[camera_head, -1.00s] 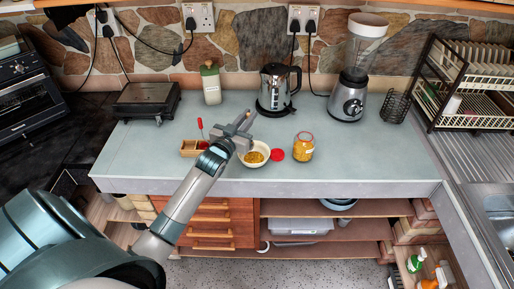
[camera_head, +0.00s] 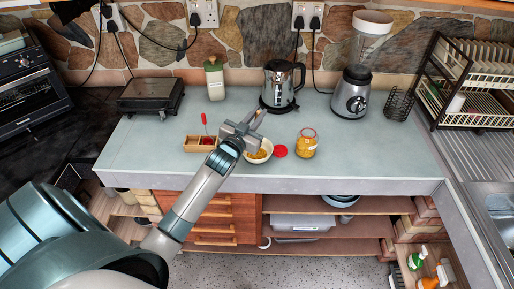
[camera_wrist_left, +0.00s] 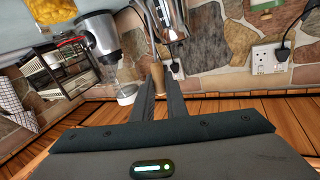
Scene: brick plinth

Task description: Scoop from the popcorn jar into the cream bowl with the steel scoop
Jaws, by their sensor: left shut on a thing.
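The glass popcorn jar (camera_head: 306,145), full of yellow kernels, stands open on the counter right of the bowl. It also shows at the top left of the left wrist view (camera_wrist_left: 58,12). The cream bowl (camera_head: 268,146) stands near the counter's front edge with yellow popcorn inside; my gripper covers its left part. My left gripper (camera_head: 254,121) is above the bowl's back left side, shut on a thin tan piece that seems to be the handle of the steel scoop (camera_wrist_left: 158,76). My right gripper is not in view.
A red lid (camera_head: 280,151) lies between bowl and jar. A wooden box (camera_head: 194,144) with a red-handled tool is left of the bowl. The kettle (camera_head: 279,88), blender (camera_head: 352,95) and green-topped bottle (camera_head: 214,80) stand behind.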

